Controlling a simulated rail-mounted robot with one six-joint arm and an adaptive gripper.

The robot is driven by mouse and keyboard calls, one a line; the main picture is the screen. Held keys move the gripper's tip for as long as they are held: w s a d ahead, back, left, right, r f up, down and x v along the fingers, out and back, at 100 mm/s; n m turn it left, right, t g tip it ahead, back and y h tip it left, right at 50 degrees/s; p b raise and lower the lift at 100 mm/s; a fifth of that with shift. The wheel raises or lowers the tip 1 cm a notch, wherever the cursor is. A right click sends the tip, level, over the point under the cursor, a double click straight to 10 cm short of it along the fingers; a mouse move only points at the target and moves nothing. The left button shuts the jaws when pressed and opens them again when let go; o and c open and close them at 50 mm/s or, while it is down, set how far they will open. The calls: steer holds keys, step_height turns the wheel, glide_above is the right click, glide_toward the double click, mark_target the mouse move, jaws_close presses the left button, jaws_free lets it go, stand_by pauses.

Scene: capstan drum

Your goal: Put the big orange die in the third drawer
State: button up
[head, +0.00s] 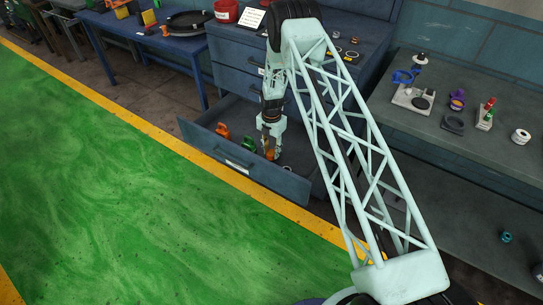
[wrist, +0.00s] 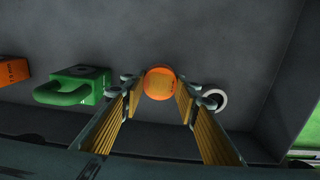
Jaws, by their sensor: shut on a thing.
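The big orange die (wrist: 160,83) is a round orange piece between my fingertips in the wrist view. My gripper (wrist: 160,95) is shut on it, with a yellow-lined finger on each side. In the head view, my gripper (head: 270,146) points down into an open drawer (head: 215,150) of the blue cabinet, with orange showing at its tip. The drawer is pulled out low on the cabinet and has a white label on its front. I cannot tell whether the die touches the drawer floor.
In the drawer, a green block with a loop handle (wrist: 75,85) and an orange block (wrist: 12,70) lie left of the die. A pale ring (wrist: 213,98) lies close to the right finger. A grey bench (head: 470,140) with small parts stands to the right.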

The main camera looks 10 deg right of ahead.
steer(key=shift+f, duration=1.3)
steer(key=shift+f+b, duration=0.1)
steer(key=shift+b, duration=0.25)
steer(key=o, duration=1.2)
steer(key=shift+c, duration=0.2)
step_height(320, 180, up, 12)
steer(key=p, duration=0.2)
steer(key=shift+r, duration=0.2)
